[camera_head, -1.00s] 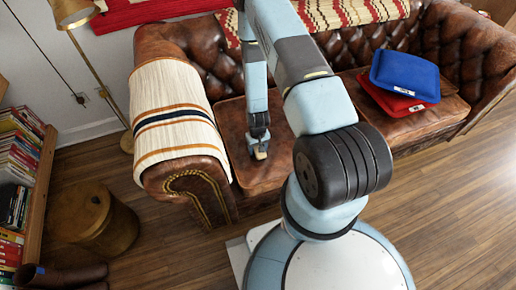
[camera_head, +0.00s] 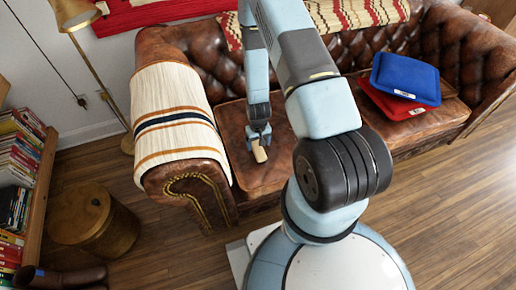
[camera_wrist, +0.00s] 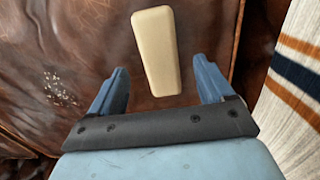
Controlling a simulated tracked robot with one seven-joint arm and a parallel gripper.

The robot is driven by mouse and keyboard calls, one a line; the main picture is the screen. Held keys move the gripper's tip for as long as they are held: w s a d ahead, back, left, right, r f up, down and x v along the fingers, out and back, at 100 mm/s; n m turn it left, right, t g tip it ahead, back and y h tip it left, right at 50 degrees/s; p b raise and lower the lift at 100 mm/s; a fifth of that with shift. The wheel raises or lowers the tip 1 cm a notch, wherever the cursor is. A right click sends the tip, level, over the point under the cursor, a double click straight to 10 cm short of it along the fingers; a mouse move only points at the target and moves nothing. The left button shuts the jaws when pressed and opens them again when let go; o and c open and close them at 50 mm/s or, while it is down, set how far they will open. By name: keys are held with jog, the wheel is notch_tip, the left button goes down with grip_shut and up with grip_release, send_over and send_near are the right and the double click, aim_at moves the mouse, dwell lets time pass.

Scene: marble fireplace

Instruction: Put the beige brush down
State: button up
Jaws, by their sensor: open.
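The beige brush (camera_wrist: 157,52) is a pale, tapered block on the brown leather sofa seat (camera_head: 262,177). In the wrist view it lies just beyond and between the fingertips, with visible gaps on both sides. In the head view the brush (camera_head: 259,152) shows right below my gripper (camera_head: 258,136). My gripper (camera_wrist: 162,78) is open, its two blue fingers spread apart and not touching the brush. The brush's underside is hidden.
A striped cream blanket (camera_head: 172,120) covers the sofa's left arm, close to my gripper. Blue (camera_head: 404,75) and red (camera_head: 398,102) cushions lie on the right seat. A brass drum table (camera_head: 95,220) and bookshelf (camera_head: 35,190) stand at left.

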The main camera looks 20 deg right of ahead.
jog(key=shift+r, duration=3.05)
notch_tip(320, 180, up, 34)
jog(key=t, duration=0.3)
send_over(258, 149)
jog(key=w, duration=0.3)
jog(key=s+r+t, duration=0.2)
jog(key=s+r, duration=2)
jog(key=r, duration=0.1)
jog(key=shift+s+r+t, duration=0.15)
jog(key=shift+t, duration=0.15)
